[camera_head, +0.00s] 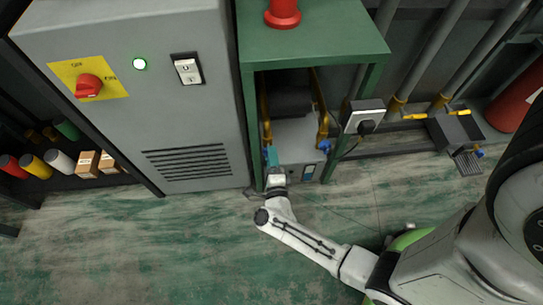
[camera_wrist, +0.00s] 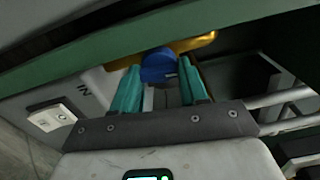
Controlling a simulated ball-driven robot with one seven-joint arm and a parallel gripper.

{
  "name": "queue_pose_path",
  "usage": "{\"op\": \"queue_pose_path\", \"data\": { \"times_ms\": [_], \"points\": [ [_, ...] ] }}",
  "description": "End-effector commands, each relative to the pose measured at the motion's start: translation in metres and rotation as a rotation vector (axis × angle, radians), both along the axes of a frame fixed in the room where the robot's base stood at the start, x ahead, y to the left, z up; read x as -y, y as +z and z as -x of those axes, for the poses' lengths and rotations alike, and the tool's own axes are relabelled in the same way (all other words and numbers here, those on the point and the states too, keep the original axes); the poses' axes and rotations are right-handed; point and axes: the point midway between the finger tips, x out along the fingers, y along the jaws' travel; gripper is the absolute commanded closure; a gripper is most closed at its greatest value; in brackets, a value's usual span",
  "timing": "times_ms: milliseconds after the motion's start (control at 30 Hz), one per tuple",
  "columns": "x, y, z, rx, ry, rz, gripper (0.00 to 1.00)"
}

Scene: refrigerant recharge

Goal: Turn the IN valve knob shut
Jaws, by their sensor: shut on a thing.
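The blue IN valve knob (camera_wrist: 157,61) sits between my gripper's two teal fingers (camera_wrist: 160,70) in the wrist view, with a yellow pipe just behind it. The fingers are shut on the knob's sides. The label "IN" (camera_wrist: 84,94) is on the grey machine face to the left of the fingers. In the head view my gripper (camera_head: 271,157) reaches to the left front of the grey machine (camera_head: 296,138) under the green bench, and it hides the IN knob. A second blue knob (camera_head: 325,146) shows at the machine's right side.
The green bench frame (camera_head: 313,40) surrounds the machine, with its leg close to my gripper. A grey cabinet (camera_head: 180,110) stands to the left. A white socket box with a black plug (camera_head: 366,120) is at the right. The floor in front is mostly clear.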

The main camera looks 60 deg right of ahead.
Motion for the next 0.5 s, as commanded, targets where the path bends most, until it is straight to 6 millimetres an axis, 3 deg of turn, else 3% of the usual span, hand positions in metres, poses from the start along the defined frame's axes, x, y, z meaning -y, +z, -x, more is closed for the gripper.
{"op": "queue_pose_path", "data": {
  "times_ms": [500],
  "points": [
    [0.0022,0.0007,-0.0012,-0.101,-0.003,0.079,0.87]
  ]
}}
